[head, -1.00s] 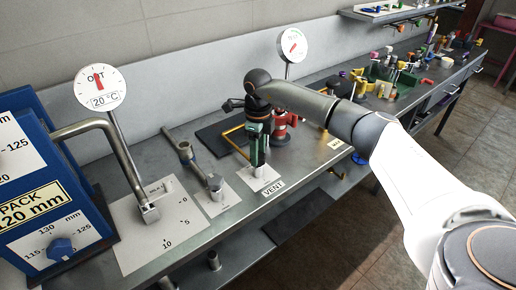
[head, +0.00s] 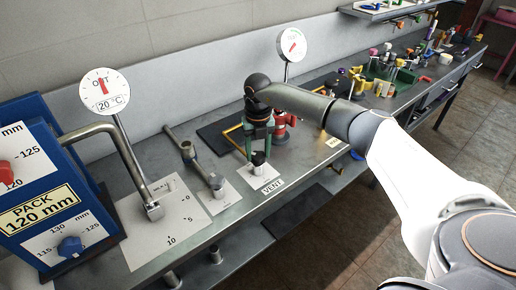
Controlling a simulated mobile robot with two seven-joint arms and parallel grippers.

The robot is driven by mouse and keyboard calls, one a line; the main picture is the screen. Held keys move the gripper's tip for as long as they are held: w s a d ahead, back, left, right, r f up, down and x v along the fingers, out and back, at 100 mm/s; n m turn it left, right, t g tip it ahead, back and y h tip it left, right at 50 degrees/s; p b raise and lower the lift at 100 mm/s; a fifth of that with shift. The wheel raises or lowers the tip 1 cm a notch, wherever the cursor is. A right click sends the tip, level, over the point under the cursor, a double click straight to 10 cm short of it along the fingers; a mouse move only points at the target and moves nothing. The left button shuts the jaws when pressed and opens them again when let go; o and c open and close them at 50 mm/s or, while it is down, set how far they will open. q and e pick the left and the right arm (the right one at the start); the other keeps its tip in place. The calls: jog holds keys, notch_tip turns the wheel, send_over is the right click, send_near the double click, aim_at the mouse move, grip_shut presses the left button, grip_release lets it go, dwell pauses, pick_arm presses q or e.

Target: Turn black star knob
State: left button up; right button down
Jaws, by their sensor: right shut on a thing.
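The black star knob (head: 258,158) sits on a short metal stem on the white plate behind the VENT label (head: 272,186). My right gripper (head: 259,155) comes down over it from above, its green fingers on either side of the knob, shut on it. The fingers hide part of the knob. My left gripper is out of view.
A pipe with a metal fitting (head: 216,183) stands left of the knob. A red valve (head: 280,130) is close behind my gripper. Dial gauges (head: 104,90) and (head: 292,44) rise at the back. A blue PACK box (head: 50,190) fills the left.

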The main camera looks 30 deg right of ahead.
aim_at(258, 155)
jog(key=m, duration=0.2)
jog(key=shift+m, duration=1.8)
jog(key=shift+c, duration=1.4)
grip_release()
notch_tip(258, 155, up, 13)
jog(key=b, duration=0.1)
jog(key=shift+f, duration=0.2)
jog(key=shift+f, duration=0.1)
